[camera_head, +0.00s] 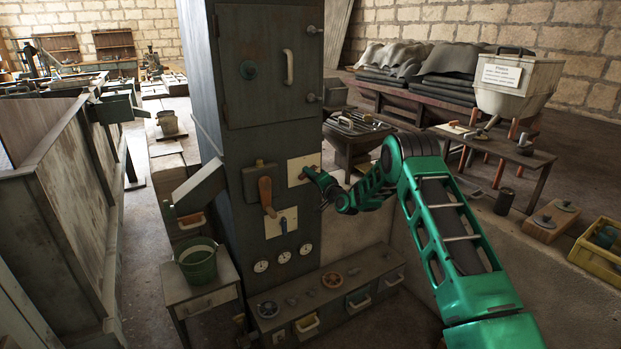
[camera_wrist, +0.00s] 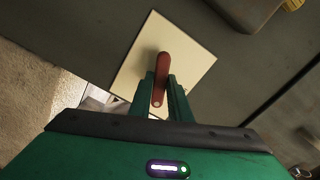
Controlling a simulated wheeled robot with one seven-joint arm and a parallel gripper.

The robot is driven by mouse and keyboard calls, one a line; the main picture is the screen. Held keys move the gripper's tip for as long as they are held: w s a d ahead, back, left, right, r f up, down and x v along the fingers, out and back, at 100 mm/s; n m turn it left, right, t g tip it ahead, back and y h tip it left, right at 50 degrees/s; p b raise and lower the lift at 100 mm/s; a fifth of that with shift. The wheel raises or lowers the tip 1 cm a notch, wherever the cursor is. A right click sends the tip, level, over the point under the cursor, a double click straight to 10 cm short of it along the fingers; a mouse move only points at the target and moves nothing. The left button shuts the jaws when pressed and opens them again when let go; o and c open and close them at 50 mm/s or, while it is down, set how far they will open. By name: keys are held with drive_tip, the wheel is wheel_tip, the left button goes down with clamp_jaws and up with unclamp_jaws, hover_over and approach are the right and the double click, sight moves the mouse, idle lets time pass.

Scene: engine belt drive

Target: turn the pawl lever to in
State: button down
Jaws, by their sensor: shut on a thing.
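The red lever (camera_wrist: 163,64), which I take to be the pawl lever, is mounted on a square cream plate (camera_wrist: 192,62) on the dark cabinet face. In the wrist view it runs from the plate's middle towards my gripper, tilted slightly. My gripper (camera_wrist: 161,84) is shut on it, one green finger on each side. In the head view my gripper (camera_head: 308,173) reaches the cream plate (camera_head: 296,165) from the right and hides most of the lever. I cannot read any position marks on the plate.
Left of the plate is a dark box with an orange-brown handle (camera_head: 266,191). Below it is a second cream plate (camera_head: 272,229) with a small lever, then several round gauges (camera_head: 283,257). A green bucket (camera_head: 198,264) stands on a small table. A low drawer shelf (camera_head: 330,297) runs along the cabinet's foot.

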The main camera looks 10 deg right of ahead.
drive_tip(key=n, duration=0.8)
drive_tip(key=f+n, duration=0.1)
drive_tip(key=n, duration=0.3)
drive_tip(key=shift+s+d+n, duration=0.1)
drive_tip(key=shift+d+n, duration=0.1)
drive_tip(key=shift+n, duration=0.2)
drive_tip(key=shift+r, duration=0.1)
drive_tip(key=c, duration=1.7)
unclamp_jaws()
drive_tip(key=shift+a+r, duration=0.1)
drive_tip(key=shift+r, duration=0.1)
drive_tip(key=v, duration=1)
drive_tip(key=shift+s, duration=0.25)
